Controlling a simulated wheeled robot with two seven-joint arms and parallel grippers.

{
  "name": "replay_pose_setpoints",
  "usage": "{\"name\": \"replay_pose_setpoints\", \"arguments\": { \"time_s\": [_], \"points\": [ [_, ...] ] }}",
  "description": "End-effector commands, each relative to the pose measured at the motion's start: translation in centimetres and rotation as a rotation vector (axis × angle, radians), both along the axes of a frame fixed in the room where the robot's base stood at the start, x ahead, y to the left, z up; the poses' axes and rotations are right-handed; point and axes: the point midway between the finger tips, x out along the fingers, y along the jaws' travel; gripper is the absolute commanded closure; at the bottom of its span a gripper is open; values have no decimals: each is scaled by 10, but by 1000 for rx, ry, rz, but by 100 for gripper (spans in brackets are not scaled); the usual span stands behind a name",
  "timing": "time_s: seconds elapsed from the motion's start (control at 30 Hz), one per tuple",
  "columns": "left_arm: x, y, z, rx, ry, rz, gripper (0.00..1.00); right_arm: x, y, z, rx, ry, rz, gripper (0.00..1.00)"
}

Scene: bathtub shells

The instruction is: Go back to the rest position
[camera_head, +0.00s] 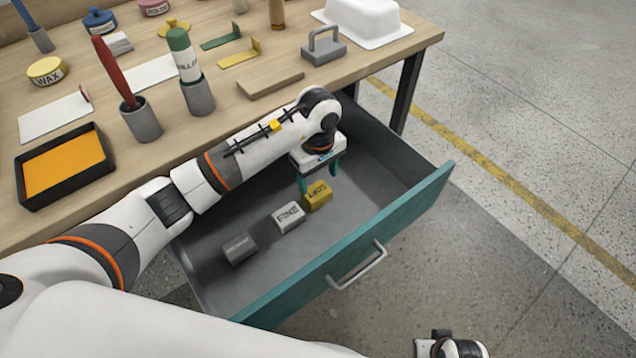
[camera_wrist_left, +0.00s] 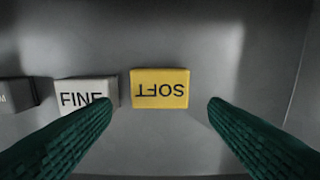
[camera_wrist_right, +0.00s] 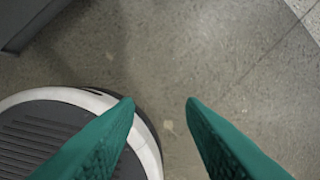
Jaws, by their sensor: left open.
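My left gripper (camera_head: 319,176) reaches down into the open drawer, just above and beside the yellow SOFT block (camera_head: 318,194). In the left wrist view its green fingers (camera_wrist_left: 160,108) are spread wide, with the yellow block (camera_wrist_left: 160,89) between and beyond them and nothing held. My right gripper shows in the right wrist view (camera_wrist_right: 160,102), its fingers apart over bare floor. In the head view only part of my right arm shows at the bottom edge.
The grey drawer with a teal front (camera_head: 350,250) stands open below the wooden bench (camera_head: 225,120). A white FINE block (camera_head: 288,217) and a dark grey block (camera_head: 240,249) lie in it. Cups, a tray (camera_head: 20,190) and tools stand on the bench. The floor at right is clear.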

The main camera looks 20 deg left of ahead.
Motion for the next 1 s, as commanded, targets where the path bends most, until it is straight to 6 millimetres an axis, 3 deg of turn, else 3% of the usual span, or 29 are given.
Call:
{"name": "replay_pose_setpoints", "arguments": {
  "time_s": [0.13,0.7,0.87,1.0],
  "points": [
    [0,0,9,0,0,-1,31,-1,0,-4,0,3,0,64],
    [0,0,14,0,0,0,31,-1,0,-4,0,5,0,64],
    [0,0,49,0,0,0,31,-11,-1,-8,-2,26,3,64],
    [0,0,101,0,0,0,31,-36,-5,-21,-7,58,9,64]
  ]
}}
